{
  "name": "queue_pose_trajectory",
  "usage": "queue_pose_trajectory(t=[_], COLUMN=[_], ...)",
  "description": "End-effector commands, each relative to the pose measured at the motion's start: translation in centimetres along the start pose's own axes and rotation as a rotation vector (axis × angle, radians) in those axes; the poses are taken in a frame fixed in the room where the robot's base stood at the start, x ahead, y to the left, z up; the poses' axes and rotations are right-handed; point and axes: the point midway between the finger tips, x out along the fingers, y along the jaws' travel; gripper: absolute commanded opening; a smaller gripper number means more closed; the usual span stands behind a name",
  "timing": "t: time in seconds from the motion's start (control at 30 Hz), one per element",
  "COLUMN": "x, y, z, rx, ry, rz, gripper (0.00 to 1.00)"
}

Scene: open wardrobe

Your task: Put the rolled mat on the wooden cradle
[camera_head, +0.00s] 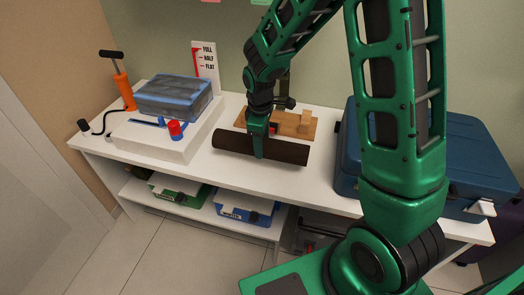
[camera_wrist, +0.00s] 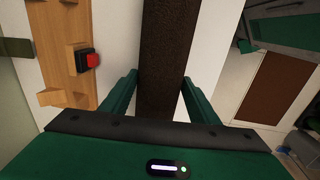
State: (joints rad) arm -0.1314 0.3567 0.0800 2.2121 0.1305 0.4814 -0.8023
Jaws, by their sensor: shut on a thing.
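The rolled mat (camera_head: 286,152) is a long dark brown cylinder near the front edge of the white worktop. My gripper (camera_head: 259,150) is shut on it near its middle, from above. In the wrist view the mat (camera_wrist: 168,45) runs between the two green fingers of my gripper (camera_wrist: 160,98). I cannot tell whether the mat touches the worktop or hangs just above it. The wooden cradle (camera_head: 301,123) lies behind the mat, partly hidden by my gripper. In the wrist view the cradle (camera_wrist: 67,65) is left of the mat, with raised wooden blocks and a red-and-black piece.
A large blue case (camera_head: 345,165) stands at the right. At the left, a white box (camera_head: 150,143) bears a blue-grey folded bundle (camera_head: 173,96) and a red knob (camera_head: 175,129). An orange pump (camera_head: 124,90) stands at the far left. A lower shelf holds green and blue items.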

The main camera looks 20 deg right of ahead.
Motion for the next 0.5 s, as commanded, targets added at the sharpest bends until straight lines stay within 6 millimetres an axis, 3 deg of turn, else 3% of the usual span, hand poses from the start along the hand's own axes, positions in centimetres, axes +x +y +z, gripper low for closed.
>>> queue_pose_trajectory(t=[0.17,0.5], x=[0.8,4.3], y=[0.2,-0.2], z=[0.4,0.3], rx=[0.001,0.001], ry=[0.000,0.000], rz=[0.000,0.001], gripper=[0.22,0.22])
